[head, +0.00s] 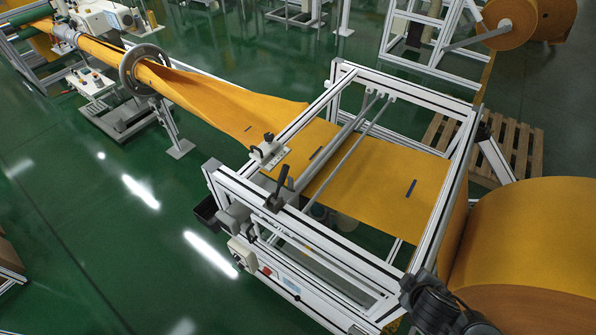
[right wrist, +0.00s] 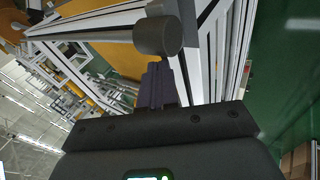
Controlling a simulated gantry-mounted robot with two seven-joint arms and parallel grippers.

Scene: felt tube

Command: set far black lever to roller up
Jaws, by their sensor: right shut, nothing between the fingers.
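A black lever (head: 276,200) stands up on the near-left rail of the white-framed roller stand in the head view. A second dark upright part is close beside it, and I cannot tell clearly which is the far lever. A small black knob (head: 268,137) sits on a light bracket further back on the same stand. In the right wrist view my right gripper (right wrist: 155,72) is shut and empty, its dark fingers close to a grey cylinder end (right wrist: 158,37). I cannot tell if they touch. My left gripper is not in view.
Orange felt (head: 375,185) runs across the stand's frame (head: 440,240) and through a metal ring (head: 144,70). Grey bars (head: 345,150) cross above the felt. A large orange roll (head: 530,230) fills the right side. Green floor (head: 100,230) is open at left.

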